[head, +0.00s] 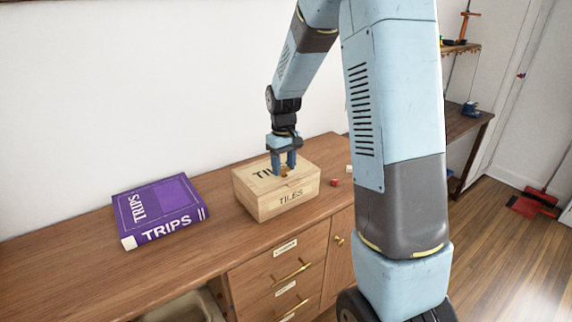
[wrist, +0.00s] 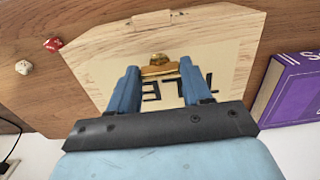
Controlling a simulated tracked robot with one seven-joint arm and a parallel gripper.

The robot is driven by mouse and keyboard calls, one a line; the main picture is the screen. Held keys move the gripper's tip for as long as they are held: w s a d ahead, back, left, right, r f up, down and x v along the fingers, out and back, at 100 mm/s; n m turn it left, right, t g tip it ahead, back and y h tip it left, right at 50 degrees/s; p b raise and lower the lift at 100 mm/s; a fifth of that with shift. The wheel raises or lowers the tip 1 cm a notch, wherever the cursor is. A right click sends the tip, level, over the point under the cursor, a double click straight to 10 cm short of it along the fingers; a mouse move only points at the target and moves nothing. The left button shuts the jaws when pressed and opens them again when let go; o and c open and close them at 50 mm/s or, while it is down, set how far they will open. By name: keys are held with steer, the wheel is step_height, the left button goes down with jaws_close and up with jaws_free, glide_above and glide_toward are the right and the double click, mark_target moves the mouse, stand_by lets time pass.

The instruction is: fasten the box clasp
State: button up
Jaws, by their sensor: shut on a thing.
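A pale wooden box (head: 272,203) marked TILES stands on the wooden counter, its lid looking closed. In the wrist view the box lid (wrist: 225,50) fills the middle, with its lettering upside down. A small brass clasp (wrist: 157,60) shows on the lid, between my fingertips; it is a small brass spot in the head view (head: 283,176). My gripper (head: 284,170) points down over the lid and is shut on the brass clasp. Its blue fingers, also in the wrist view (wrist: 158,75), stand either side of it. The exact finger contact is hard to see.
A purple TRIPS book (head: 160,210) lies left of the box. A red die (head: 334,183) and a pale die (wrist: 24,67) lie on the counter (head: 80,275) to its right. Drawers with brass handles are below; a white wall rises behind.

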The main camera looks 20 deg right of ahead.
steer(key=o, duration=1.1)
steer(key=shift+c, duration=0.2)
step_height(320, 180, up, 14)
steer(key=shift+f, duration=0.15)
